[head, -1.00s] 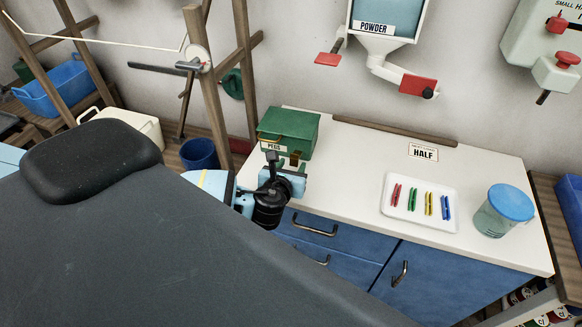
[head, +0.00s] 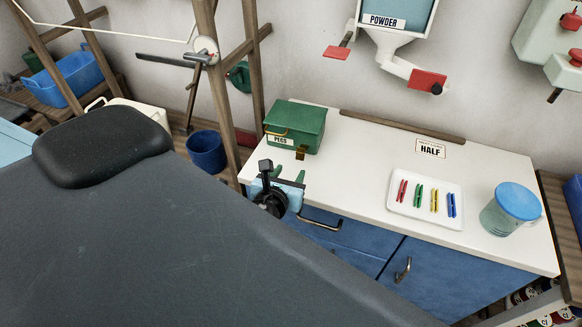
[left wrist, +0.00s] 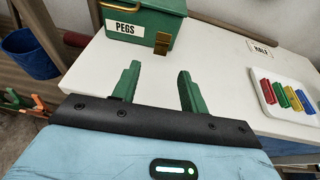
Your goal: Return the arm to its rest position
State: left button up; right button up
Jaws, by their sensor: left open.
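My left gripper (head: 288,178) is at the left front edge of the white counter (head: 350,190), below the green PEGS box (head: 294,126) in the head view. In the left wrist view its two green fingers (left wrist: 158,88) stand apart with nothing between them, and the PEGS box (left wrist: 146,25) is shut beyond them. Most of my left arm is hidden behind my own dark grey body in the head view. My right gripper is in neither view.
A white tray (head: 397,211) with several coloured pegs and a blue-lidded jar (head: 511,208) stand on the counter's right. A HALF card (head: 431,148) lies behind. Blue drawers (head: 350,239) are below. A wooden frame (head: 208,70) and blue bucket (head: 206,151) stand left.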

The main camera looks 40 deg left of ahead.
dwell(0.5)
pick_arm(q)
jog(key=s+d+f+n+g+h, duration=0.4)
jog(key=s+d+f+n+h, duration=0.35)
jog(key=d+f+n, duration=0.6)
jog(key=s+a+f+n, duration=0.2)
jog(key=s+f+n, duration=0.1)
jog(key=s+n, duration=0.3)
jog(key=s+a+f+n+y, duration=0.1)
jog(key=s+f+n, duration=0.2)
jog(key=s+n, duration=0.4)
jog(key=n, duration=0.3)
jog(key=shift+a+n, duration=0.35)
jog(key=shift+s+a, duration=0.1)
jog(key=shift+s, duration=0.05)
